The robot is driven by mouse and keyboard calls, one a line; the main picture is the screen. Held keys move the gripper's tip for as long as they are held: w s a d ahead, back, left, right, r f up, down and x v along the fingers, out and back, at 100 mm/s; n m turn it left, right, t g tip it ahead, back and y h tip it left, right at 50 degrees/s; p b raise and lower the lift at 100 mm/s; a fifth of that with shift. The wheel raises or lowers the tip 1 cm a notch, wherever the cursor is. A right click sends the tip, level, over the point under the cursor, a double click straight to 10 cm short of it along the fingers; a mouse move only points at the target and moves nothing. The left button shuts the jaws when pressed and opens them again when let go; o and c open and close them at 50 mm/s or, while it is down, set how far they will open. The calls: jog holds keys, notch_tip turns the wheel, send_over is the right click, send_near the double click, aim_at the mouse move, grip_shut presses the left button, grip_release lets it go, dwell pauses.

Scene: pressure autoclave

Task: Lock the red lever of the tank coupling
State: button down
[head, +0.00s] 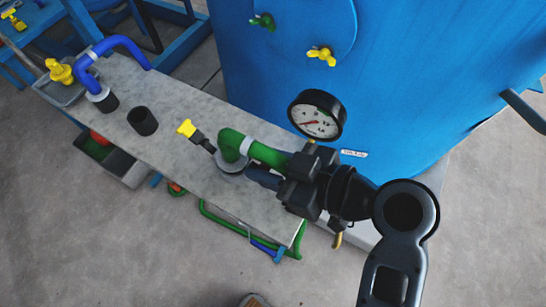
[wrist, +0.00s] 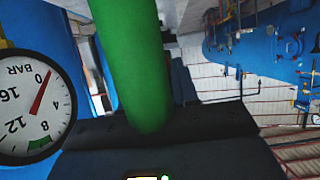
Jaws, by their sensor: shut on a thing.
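I cannot make out the red lever of the tank coupling in either view. The blue tank (head: 410,80) stands behind my gripper, with a green valve handle (head: 263,21) and a yellow valve handle (head: 321,55) on its front. My gripper (head: 284,174) is shut on the green pipe (head: 262,153), whose bent end lies over the bench. In the wrist view the green pipe (wrist: 135,55) runs down to the dark gripper (wrist: 150,130). The gripper hides part of the pipe and whatever lies behind it. A round pressure gauge (head: 317,115) stands just beyond the gripper.
The grey bench top (head: 175,165) carries a black cup (head: 142,121), a yellow-handled valve (head: 187,128), and a blue bent pipe (head: 122,42) at its far left. A crate (head: 115,165) sits beside the bench. Bare floor (head: 110,255) is free in front.

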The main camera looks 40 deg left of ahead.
aim_at(267, 163)
jog(key=shift+a+r+t+h+p, duration=0.3)
jog(key=shift+a+r+h+p, duration=0.15)
jog(key=shift+h+p, duration=0.4)
jog(key=shift+s+a+f+h+p, duration=0.1)
jog(key=shift+a+h+p, duration=0.15)
jog(key=shift+p, duration=0.3)
jog(key=c, duration=0.9)
grip_release()
jog(key=v, duration=0.7)
jog(key=shift+d+r+b, duration=0.2)
jog(key=shift+d+b, duration=0.15)
jog(key=shift+b, duration=0.05)
